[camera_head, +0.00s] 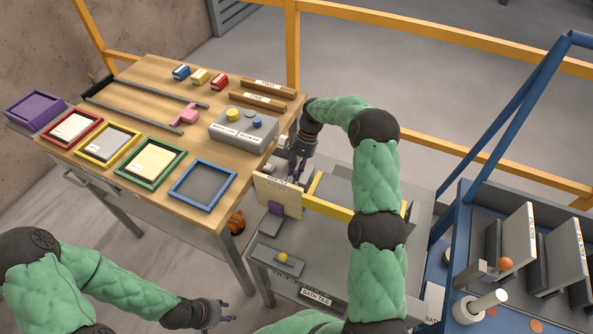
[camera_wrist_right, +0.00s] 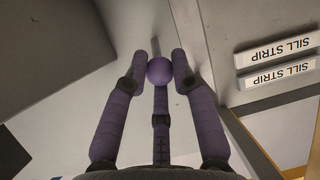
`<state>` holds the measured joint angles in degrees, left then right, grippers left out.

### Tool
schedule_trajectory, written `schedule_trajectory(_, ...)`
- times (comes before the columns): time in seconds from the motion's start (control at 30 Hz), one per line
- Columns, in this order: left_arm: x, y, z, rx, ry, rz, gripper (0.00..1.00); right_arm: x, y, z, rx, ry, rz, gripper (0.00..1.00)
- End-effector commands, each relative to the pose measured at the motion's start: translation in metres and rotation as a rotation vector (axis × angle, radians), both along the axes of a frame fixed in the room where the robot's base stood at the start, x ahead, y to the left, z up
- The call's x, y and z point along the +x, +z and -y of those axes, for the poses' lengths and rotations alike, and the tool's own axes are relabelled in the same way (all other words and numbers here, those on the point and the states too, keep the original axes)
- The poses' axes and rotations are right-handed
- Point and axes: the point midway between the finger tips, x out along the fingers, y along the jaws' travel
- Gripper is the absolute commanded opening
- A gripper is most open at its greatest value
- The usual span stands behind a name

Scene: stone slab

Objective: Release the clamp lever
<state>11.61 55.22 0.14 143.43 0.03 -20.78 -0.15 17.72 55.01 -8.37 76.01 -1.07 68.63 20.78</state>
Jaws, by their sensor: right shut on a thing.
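In the right wrist view a lever with a round purple knob (camera_wrist_right: 159,71) on a thin grey shaft lies between the fingertips of my right gripper (camera_wrist_right: 163,66). The fingers close on the knob from both sides. In the head view my right gripper (camera_head: 297,170) points down at the far edge of the grey workstation, just above a cream panel (camera_head: 278,197); the knob cannot be made out there. My left gripper (camera_head: 226,311) is low at the bottom of the head view, empty, with its fingertips apart.
The wooden table (camera_head: 150,90) at left carries coloured trays, small blocks and a grey button box (camera_head: 243,127). A yellow knob (camera_head: 283,257) sits on the grey workstation (camera_head: 345,287). A blue rack (camera_head: 465,240) with upright slabs stands at right. White SILL STRIP bars (camera_wrist_right: 278,48) lie near my right gripper.

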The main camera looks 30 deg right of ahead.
Motion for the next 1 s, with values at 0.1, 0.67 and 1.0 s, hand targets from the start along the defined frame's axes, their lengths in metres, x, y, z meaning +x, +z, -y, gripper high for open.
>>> schedule_trajectory(0.1, 0.0, 0.001, 0.0, 0.0, 0.0, 0.0, 0.4, 0.0, 0.0, 0.0, -0.006, 0.0, 0.006, 0.0)
schedule_trajectory(0.67, 0.0, 0.011, 0.0, 0.0, 0.0, 0.0, 0.4, -0.005, 0.003, -0.006, -0.097, 0.0, 0.083, 0.0)
schedule_trajectory(1.0, 0.0, 0.011, 0.0, 0.0, 0.0, 0.0, 0.4, -0.005, 0.003, -0.006, -0.095, -0.001, 0.082, 0.5)
